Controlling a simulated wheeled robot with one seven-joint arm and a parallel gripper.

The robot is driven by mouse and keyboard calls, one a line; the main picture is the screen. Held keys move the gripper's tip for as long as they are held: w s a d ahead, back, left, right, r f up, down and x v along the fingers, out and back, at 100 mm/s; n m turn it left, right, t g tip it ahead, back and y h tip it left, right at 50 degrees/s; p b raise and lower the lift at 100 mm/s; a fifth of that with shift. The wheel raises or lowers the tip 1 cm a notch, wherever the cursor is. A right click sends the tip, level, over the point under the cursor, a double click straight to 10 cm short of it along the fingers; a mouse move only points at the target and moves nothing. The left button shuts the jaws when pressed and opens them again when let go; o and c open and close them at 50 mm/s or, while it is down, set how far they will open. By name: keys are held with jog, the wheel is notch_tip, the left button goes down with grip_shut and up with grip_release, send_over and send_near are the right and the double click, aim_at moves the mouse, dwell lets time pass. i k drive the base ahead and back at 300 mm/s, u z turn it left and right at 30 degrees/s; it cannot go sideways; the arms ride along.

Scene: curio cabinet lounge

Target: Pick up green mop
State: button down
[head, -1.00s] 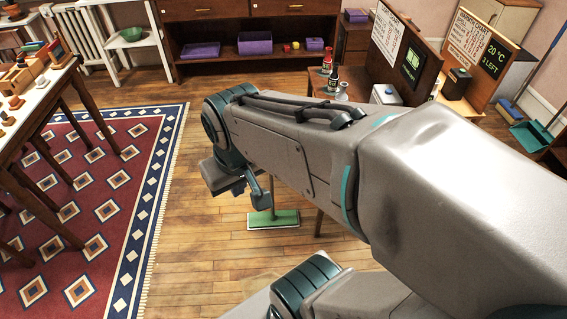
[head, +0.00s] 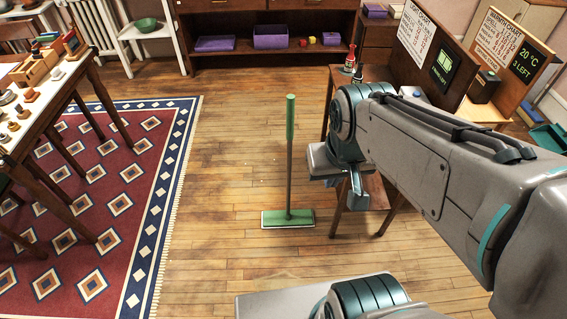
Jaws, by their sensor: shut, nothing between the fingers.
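The green mop (head: 289,170) stands upright on the wooden floor in the middle of the head view. It has a green grip at the top, a thin grey pole and a flat green head resting on the floor. My gripper (head: 356,193) is to the right of the mop's pole, apart from it in the picture. It is shut and empty, pointing downward, and its fingers are small and partly hidden by my own wrist.
A small wooden table (head: 337,195) is behind my arm at right, with bottles and sign boards on it. A patterned rug (head: 110,180) and a table with wooden pieces (head: 62,92) are at left. A low dark cabinet (head: 230,62) is at the back. Bare floor surrounds the mop.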

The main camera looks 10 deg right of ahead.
aim_at(288, 219)
jog(key=u, duration=0.1)
jog(key=k, duration=0.45)
jog(key=z, duration=0.7)
jog(key=i, duration=1.25)
jog(key=u, duration=0.45)
